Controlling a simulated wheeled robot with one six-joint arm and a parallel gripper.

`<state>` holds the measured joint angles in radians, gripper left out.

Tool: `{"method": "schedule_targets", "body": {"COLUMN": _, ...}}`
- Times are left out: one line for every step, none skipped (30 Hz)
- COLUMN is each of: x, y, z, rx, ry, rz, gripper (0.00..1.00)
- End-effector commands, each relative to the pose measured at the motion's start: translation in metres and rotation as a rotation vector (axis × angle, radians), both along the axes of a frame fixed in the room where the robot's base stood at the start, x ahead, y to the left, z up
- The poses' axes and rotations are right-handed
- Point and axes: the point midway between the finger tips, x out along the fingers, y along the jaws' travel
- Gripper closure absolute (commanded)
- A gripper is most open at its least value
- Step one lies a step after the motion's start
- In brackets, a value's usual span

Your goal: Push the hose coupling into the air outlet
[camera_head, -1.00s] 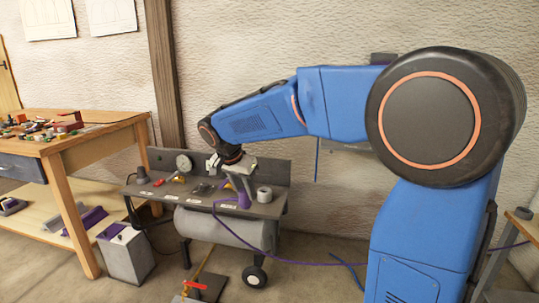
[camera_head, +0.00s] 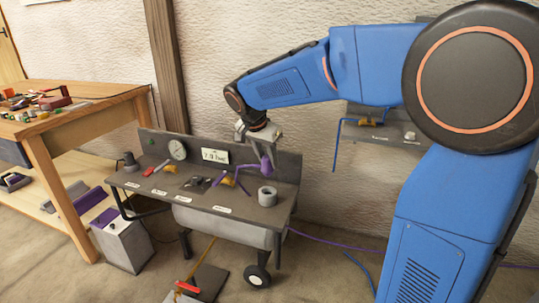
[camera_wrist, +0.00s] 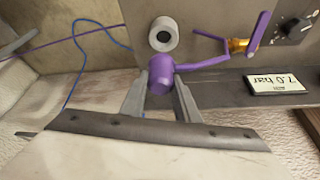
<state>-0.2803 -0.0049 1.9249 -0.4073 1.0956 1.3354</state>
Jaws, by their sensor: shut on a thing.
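My gripper (camera_head: 262,136) reaches down over the right part of the compressor bench. It is shut on a purple thing (camera_head: 268,163), seemingly the hose coupling; in the wrist view its rounded purple body (camera_wrist: 161,74) sits between the two grey fingers (camera_wrist: 159,103). A thin purple piece runs from it towards a brass fitting (camera_wrist: 238,45) with a purple lever (camera_wrist: 258,32), likely the air outlet. The brass fitting shows in the head view too (camera_head: 228,181). I cannot tell whether coupling and outlet touch.
A grey ring (camera_head: 267,196) stands close by on the bench. A "7.0 bar" sign (camera_head: 215,156), a gauge (camera_head: 177,150) and another brass fitting with a red lever (camera_head: 159,167) are nearby. A purple hose (camera_head: 330,236) runs along the floor at right.

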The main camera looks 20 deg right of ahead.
Motion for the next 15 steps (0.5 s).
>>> {"method": "schedule_targets", "body": {"x": 0.0, "y": 0.0, "z": -0.004, "rx": 0.0, "ry": 0.002, "rz": 0.001, "gripper": 0.94}}
{"method": "schedule_targets", "body": {"x": 0.0, "y": 0.0, "z": -0.006, "rx": -0.001, "ry": 0.002, "rz": 0.0, "gripper": 0.94}}
{"method": "schedule_targets", "body": {"x": -0.001, "y": 0.0, "z": -0.009, "rx": -0.001, "ry": 0.003, "rz": 0.0, "gripper": 0.94}}
{"method": "schedule_targets", "body": {"x": -0.001, "y": 0.0, "z": -0.012, "rx": -0.001, "ry": 0.003, "rz": 0.0, "gripper": 0.94}}
{"method": "schedule_targets", "body": {"x": 0.0, "y": 0.0, "z": -0.014, "rx": -0.001, "ry": 0.002, "rz": 0.0, "gripper": 0.94}}
{"method": "schedule_targets", "body": {"x": 0.0, "y": 0.0, "z": -0.017, "rx": 0.0, "ry": 0.001, "rz": 0.0, "gripper": 0.94}}
{"method": "schedule_targets", "body": {"x": 0.0, "y": 0.0, "z": -0.02, "rx": 0.0, "ry": 0.001, "rz": 0.0, "gripper": 0.94}}
{"method": "schedule_targets", "body": {"x": 0.0, "y": 0.0, "z": -0.022, "rx": 0.0, "ry": 0.001, "rz": 0.0, "gripper": 0.94}}
{"method": "schedule_targets", "body": {"x": -0.001, "y": 0.0, "z": -0.025, "rx": 0.0, "ry": 0.002, "rz": -0.001, "gripper": 0.94}}
{"method": "schedule_targets", "body": {"x": -0.001, "y": 0.0, "z": -0.028, "rx": -0.001, "ry": 0.003, "rz": -0.001, "gripper": 0.94}}
{"method": "schedule_targets", "body": {"x": -0.001, "y": 0.0, "z": -0.03, "rx": 0.0, "ry": 0.002, "rz": -0.001, "gripper": 0.94}}
{"method": "schedule_targets", "body": {"x": 0.0, "y": 0.0, "z": -0.033, "rx": 0.0, "ry": 0.002, "rz": -0.001, "gripper": 0.94}}
{"method": "schedule_targets", "body": {"x": 0.0, "y": 0.0, "z": -0.036, "rx": 0.0, "ry": 0.001, "rz": 0.0, "gripper": 0.94}}
{"method": "schedule_targets", "body": {"x": 0.0, "y": 0.0, "z": -0.038, "rx": 0.0, "ry": 0.001, "rz": 0.0, "gripper": 0.94}}
{"method": "schedule_targets", "body": {"x": 0.0, "y": 0.0, "z": -0.041, "rx": 0.0, "ry": 0.002, "rz": -0.001, "gripper": 0.94}}
